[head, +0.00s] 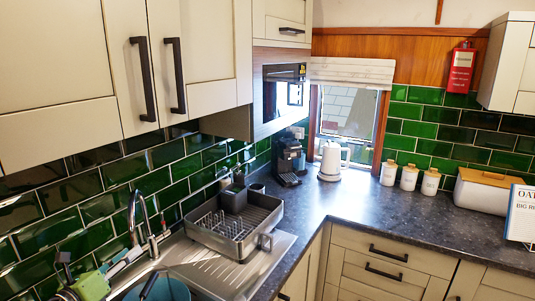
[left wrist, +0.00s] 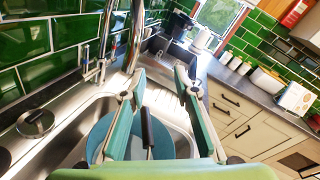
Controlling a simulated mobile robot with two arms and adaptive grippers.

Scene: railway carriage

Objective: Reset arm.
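My left gripper (head: 95,280) shows at the lower left edge of the head view, beside the sink tap. In the left wrist view the gripper (left wrist: 160,85) has two teal-padded fingers spread wide apart, with nothing held between them. Beyond and below the fingers a blue round pan (left wrist: 108,135) with a dark handle (left wrist: 147,130) lies in the sink. The pan (head: 172,291) is cut off by the lower edge of the head view. My right gripper is in neither view.
The curved tap (head: 135,215) stands close to my left gripper. A dish rack (head: 235,225) sits on the drainer. A coffee machine (head: 289,160), a white kettle (head: 331,160) and canisters (head: 409,177) stand farther back. Wall cupboards (head: 205,45) overhang the counter. The corner worktop (head: 350,208) is clear.

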